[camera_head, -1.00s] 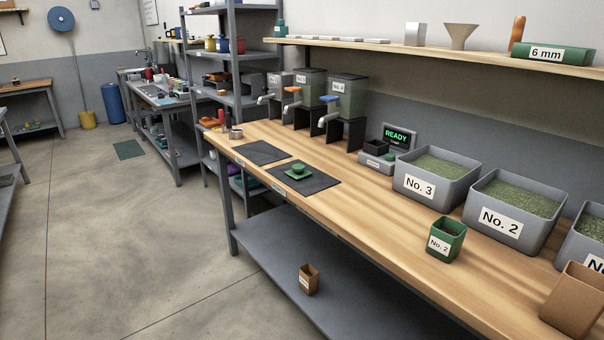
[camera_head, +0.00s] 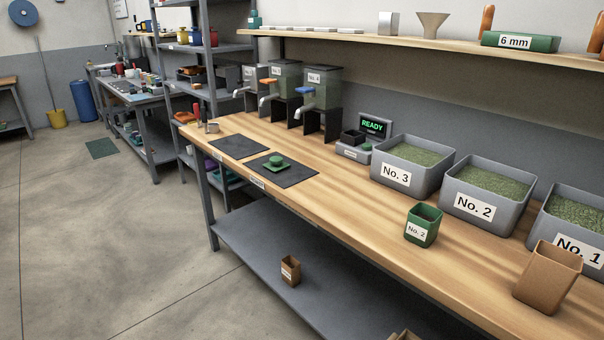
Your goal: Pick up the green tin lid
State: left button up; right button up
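The green tin lid (camera_head: 277,163) is a small green piece with a raised knob. It lies on the right one of two dark mats (camera_head: 297,176) on the wooden workbench. Nothing touches it from above. An open green tin (camera_head: 423,225) labelled No. 2 stands upright further right, near the bench's front edge. Neither of my grippers shows in the head view.
Grey bins No. 3 (camera_head: 412,167), No. 2 (camera_head: 487,196) and No. 1 (camera_head: 574,223) stand along the bench. A brown container (camera_head: 548,278) stands at the right. Dispensers (camera_head: 318,103) and a READY display (camera_head: 373,125) stand behind. Floor (camera_head: 90,240) at left is clear.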

aim_at(276, 164)
jog(key=i+j+z, duration=0.1)
jog(key=i+j, duration=0.3)
jog(key=i+j+z, duration=0.15)
jog(key=i+j, duration=0.25)
jog(key=i+j+z, duration=0.1)
jog(key=i+j, duration=0.35)
jog(key=i+j+z, duration=0.15)
jog(key=i+j, duration=0.2)
jog(key=j, duration=0.2)
jog(key=i+j+z, duration=0.1)
jog(key=i+j, duration=0.25)
jog(key=j, duration=0.2)
